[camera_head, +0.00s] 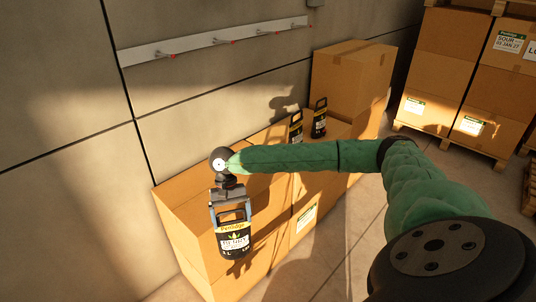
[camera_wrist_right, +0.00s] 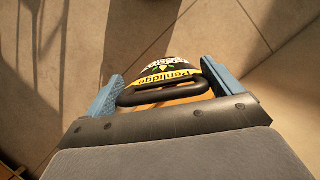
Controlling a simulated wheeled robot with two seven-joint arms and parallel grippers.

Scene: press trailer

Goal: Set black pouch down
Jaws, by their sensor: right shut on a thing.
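The black pouch (camera_head: 235,244) has a yellow "Penlidge" band and a black handle; it hangs upright below my right gripper (camera_head: 231,211). The gripper's blue fingers are shut on it near the handle. In the right wrist view the pouch (camera_wrist_right: 168,69) sits between the two blue fingers of the gripper (camera_wrist_right: 165,86), with the handle facing the camera. In the head view it overlaps the nearest cardboard box (camera_head: 187,208); I cannot tell whether it touches the box. My left gripper is out of view.
Two similar black pouches (camera_head: 319,118) (camera_head: 296,127) stand farther back on the row of boxes. A taller box (camera_head: 345,80) stands behind them. A hook rail (camera_head: 205,41) is on the wall. Stacked boxes on a pallet (camera_head: 455,143) stand at the right, with open floor between.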

